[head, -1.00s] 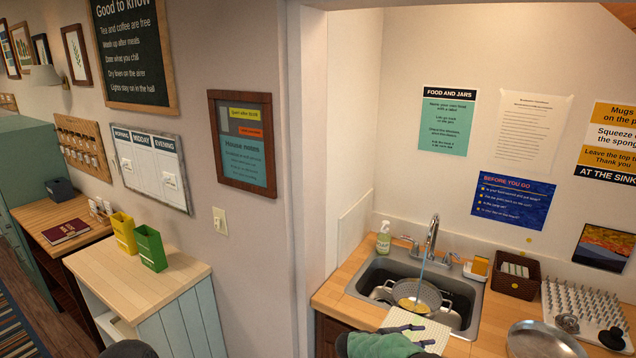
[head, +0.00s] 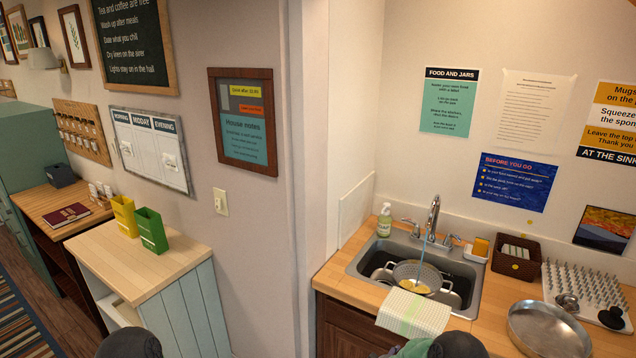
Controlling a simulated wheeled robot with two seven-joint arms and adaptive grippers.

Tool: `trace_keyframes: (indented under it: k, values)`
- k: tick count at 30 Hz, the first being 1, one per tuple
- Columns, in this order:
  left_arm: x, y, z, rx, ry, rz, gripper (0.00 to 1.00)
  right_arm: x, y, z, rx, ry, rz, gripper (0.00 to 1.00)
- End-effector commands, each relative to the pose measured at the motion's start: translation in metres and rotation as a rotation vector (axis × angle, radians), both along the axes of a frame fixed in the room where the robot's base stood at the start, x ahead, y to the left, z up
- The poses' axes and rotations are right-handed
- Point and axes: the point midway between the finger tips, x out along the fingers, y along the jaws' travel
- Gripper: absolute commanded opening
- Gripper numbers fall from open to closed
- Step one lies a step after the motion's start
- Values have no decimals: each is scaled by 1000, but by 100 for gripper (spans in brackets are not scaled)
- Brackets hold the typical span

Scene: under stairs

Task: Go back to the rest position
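No fingertips of either gripper show in the head view. Dark rounded parts of my own arms show at the bottom edge, with a grey-green part beside the right one. A white and green striped towel (head: 413,312) hangs over the front edge of the sink (head: 368,262). A metal colander (head: 428,274) with something yellow inside sits in the sink. A thin blue line runs from the tap (head: 433,217) down to the colander; I cannot tell whether it is water.
A round metal pan (head: 548,330), a spiked drying mat (head: 598,290), a brown basket (head: 517,262) and a soap bottle (head: 384,220) stand on the wooden counter (head: 345,285). A pale cabinet (head: 135,258) at left bears yellow and green holders. A wall corner divides the two areas.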

Motion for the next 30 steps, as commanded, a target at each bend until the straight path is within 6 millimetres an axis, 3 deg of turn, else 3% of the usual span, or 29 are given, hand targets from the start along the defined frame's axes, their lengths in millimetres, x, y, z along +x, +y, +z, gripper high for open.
trace_keyframes:
  k: [1, 3, 5, 9, 14, 19, 21, 24, 30]
  values:
    - [0, 0, -7, 0, 0, 0, 40, -16, 9, -23, 91, 15, 24, 49]
    - [0, 0, -12, 0, 0, 0, 40, -39, 26, -48, 232, 41, 46, 49]
    - [0, 0, -16, 0, 0, 0, 40, -64, 41, -69, 352, 78, 55, 49]
    - [0, 0, -26, 0, 0, 0, 40, -134, 77, -108, 627, 204, 31, 49]
    - [0, 0, -37, 0, 0, 0, 40, -233, 114, -134, 897, 409, -70, 49]
    - [0, 0, -45, 0, 0, 0, 40, -324, 139, -136, 1071, 612, -208, 49]
    - [0, 0, -46, 0, 0, 0, 40, -349, 145, -134, 1107, 669, -253, 49]
    - [0, 0, -47, 0, 0, 0, 40, -369, 149, -131, 1133, 716, -292, 49]
    - [0, 0, -47, 0, 0, 0, 40, -376, 151, -129, 1142, 734, -306, 49]
